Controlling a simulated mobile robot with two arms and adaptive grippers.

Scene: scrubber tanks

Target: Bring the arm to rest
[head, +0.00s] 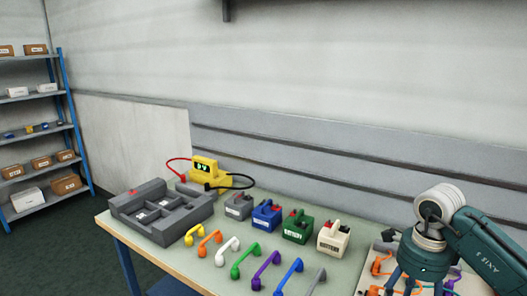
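My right arm comes in from the right edge as a dark teal link with a pale wrist joint. Its gripper (415,286) points down over the right part of the workbench, above a light board. Its fingers are spread apart and look open, with nothing seen held between them; the lowest part is close to the bottom edge of the view. My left arm and gripper are not in view.
The workbench (217,265) carries a grey tray (150,232), a yellow meter (207,172), several battery blocks (297,227) and a row of coloured handles (245,260). Orange parts (381,263) lie around my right gripper. A shelf (38,95) stands far left.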

